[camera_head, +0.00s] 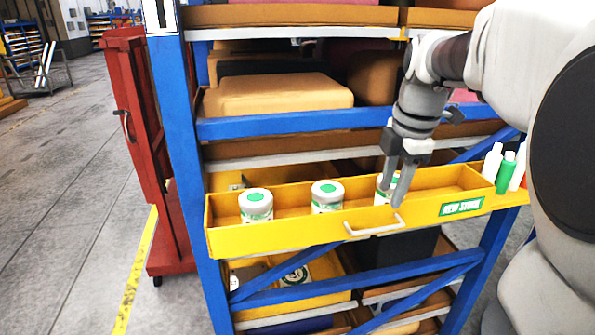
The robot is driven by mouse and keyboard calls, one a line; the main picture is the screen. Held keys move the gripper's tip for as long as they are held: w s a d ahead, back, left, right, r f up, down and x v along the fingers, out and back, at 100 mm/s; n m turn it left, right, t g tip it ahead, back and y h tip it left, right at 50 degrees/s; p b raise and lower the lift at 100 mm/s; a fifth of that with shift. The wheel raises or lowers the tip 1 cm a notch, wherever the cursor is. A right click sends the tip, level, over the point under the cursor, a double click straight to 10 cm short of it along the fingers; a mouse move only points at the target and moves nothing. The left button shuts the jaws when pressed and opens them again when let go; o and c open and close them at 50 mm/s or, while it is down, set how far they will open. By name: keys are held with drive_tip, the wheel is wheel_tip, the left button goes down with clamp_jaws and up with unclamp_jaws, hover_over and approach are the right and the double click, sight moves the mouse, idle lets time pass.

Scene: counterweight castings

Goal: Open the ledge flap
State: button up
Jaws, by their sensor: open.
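A long yellow ledge (232,213) runs across the blue rack like a shallow trough. Its yellow front panel (290,238), which I take as the flap, stands upright and carries a pale bar handle (375,230) near its middle. My gripper (390,197) points down above and just behind the handle, fingers apart and holding nothing I can see. From this angle I cannot tell whether a finger touches the panel. The fingers partly hide a white tub (383,193) standing in the ledge.
Bottles (506,172) stand at the right end. The blue rack post (178,150) and a red cabinet (140,150) are at the left. Open floor lies further left.

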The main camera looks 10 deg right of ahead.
sight(378, 228)
drive_tip(key=f, duration=0.3)
drive_tip(key=w+f, duration=0.1)
drive_tip(key=f, duration=0.5)
drive_tip(key=shift+w+f, duration=0.15)
drive_tip(key=shift+w, duration=0.25)
clamp_jaws()
idle(0.8)
